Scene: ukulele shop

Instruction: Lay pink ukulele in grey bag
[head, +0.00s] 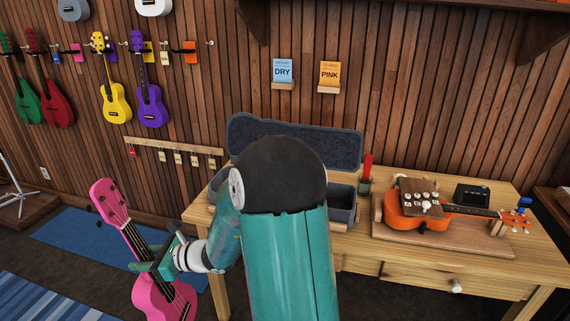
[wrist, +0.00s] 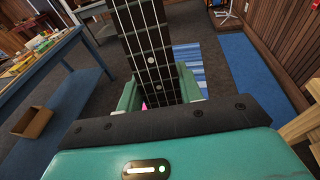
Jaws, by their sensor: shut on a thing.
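The pink ukulele (head: 165,296) is tilted upright at the lower left of the head view, head up and body down. My gripper (head: 152,262) is shut on its neck, left of the table. In the wrist view the dark fretboard (wrist: 148,50) with its strings runs between the jaws of my gripper (wrist: 157,95). A grey open case (head: 300,137), seemingly the grey bag, lies on the wooden table with its lid raised against the wall. My arm hides much of its inside. The pink body is almost all hidden in the wrist view.
The wooden table (head: 470,262) also bears an orange ukulele (head: 415,222) on a wooden stand and a red-handled item (head: 367,168). Yellow (head: 117,104) and purple (head: 151,106) ukuleles hang on the wall. A blue table (wrist: 48,72) and an open cardboard box (wrist: 32,122) show in the wrist view.

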